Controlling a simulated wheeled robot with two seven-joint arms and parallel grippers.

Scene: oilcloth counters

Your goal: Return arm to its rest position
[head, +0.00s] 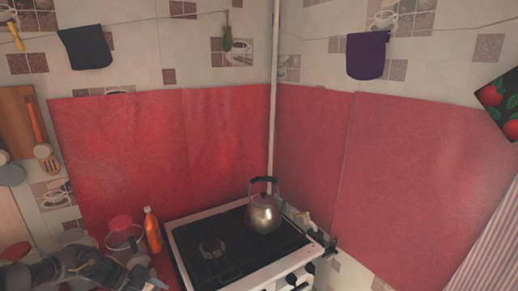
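My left arm comes in at the bottom left corner of the head view. Its gripper (152,280) is low in the picture, beside the left edge of the stove. The fingers are small, dark and partly cut off by the lower edge, so I cannot tell whether they are open or shut. I see nothing clearly held in them. My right arm and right gripper are not in view.
A metal kettle (264,213) stands on the back right of the white stove (186,238). An orange bottle (153,231) and a red-lidded jar (121,239) stand close behind my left gripper. Utensils (41,137) hang at left. Red oilcloth (130,150) covers the walls.

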